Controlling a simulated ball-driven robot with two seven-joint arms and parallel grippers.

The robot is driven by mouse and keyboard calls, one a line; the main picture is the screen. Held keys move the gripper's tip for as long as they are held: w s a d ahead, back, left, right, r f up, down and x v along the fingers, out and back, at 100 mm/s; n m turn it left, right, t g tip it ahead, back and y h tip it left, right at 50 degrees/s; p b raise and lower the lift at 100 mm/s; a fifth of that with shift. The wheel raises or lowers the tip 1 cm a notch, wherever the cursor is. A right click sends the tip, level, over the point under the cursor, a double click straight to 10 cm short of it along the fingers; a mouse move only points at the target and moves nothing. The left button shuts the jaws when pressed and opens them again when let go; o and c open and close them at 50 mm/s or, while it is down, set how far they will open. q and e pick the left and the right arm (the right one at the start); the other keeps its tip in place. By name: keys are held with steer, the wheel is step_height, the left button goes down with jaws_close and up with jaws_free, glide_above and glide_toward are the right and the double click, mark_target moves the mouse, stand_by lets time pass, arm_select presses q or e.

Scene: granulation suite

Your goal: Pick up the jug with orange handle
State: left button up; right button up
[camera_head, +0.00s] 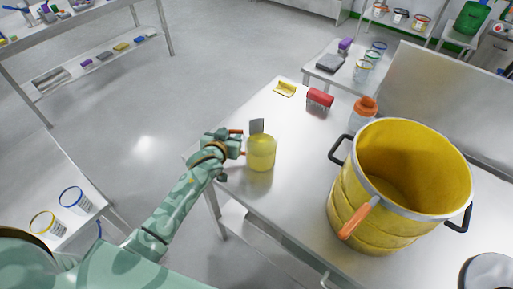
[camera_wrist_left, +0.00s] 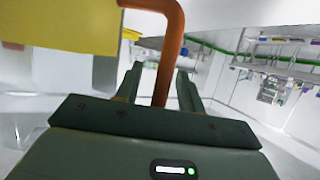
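The jug (camera_head: 261,155), with a yellow body, stands upright near the left edge of the steel table (camera_head: 290,197). A grey flat piece shows at its top. My left gripper (camera_head: 238,143) is just left of the jug, level with its upper part. In the left wrist view, the orange handle (camera_wrist_left: 168,62) passes between my two fingers (camera_wrist_left: 161,88), with a visible gap on each side. The gripper is open around the handle. The jug's yellow body (camera_wrist_left: 62,27) fills the upper left there. The right gripper is not in view.
A red brush (camera_head: 319,98), a yellow cloth (camera_head: 285,89) and an orange-topped container (camera_head: 363,112) are farther back. Bare tabletop surrounds the jug.

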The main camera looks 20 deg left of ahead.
arm_select(q)
steer(key=shift+s+r, duration=0.1)
steer(key=shift+c, duration=1)
jaws_close()
steer(key=shift+r, duration=0.15)
